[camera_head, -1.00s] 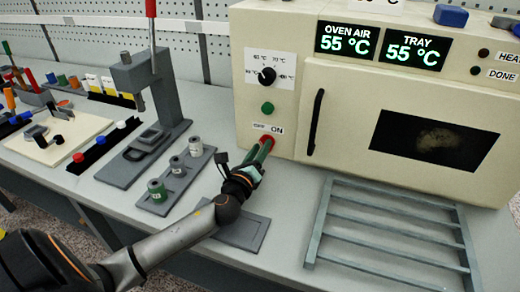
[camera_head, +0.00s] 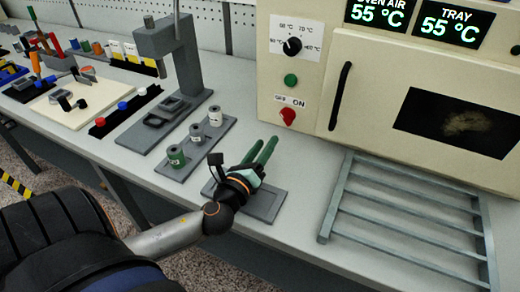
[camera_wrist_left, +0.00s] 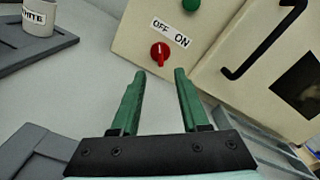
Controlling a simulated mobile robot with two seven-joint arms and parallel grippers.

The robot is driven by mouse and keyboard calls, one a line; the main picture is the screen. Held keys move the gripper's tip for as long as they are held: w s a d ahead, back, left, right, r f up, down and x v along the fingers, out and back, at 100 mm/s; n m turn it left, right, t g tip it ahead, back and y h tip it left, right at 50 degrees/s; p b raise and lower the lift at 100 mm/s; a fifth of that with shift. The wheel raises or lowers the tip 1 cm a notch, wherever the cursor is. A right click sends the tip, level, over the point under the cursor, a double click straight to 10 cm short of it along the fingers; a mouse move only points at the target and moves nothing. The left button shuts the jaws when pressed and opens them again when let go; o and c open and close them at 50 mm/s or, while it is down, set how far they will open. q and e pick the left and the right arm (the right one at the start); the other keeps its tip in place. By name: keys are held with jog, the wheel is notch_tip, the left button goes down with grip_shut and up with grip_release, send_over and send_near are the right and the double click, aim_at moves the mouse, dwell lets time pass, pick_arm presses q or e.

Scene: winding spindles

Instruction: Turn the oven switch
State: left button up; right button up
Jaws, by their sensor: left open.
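The oven switch (camera_head: 288,116) is a red knob low on the left of the oven's cream front, under an OFF/ON label (camera_head: 290,101). In the left wrist view the knob (camera_wrist_left: 160,54) is unobstructed, and its pale mark appears to point up toward OFF. My left gripper (camera_head: 263,146) has green fingers and is open and empty. It is in front of and below the switch, apart from it. The wrist view shows the switch beyond the gap between the fingertips (camera_wrist_left: 159,76). My right gripper is not in view.
A dial (camera_head: 292,46) and a green button (camera_head: 291,80) are above the switch. The oven's black handle (camera_head: 340,96) is to its right. A slatted rack (camera_head: 330,215) lies front right. A grey tray (camera_head: 268,205) is below the gripper; a spool holder (camera_head: 211,146) stands left.

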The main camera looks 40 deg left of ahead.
pick_arm(q)
jog(key=shift+v, duration=1.1)
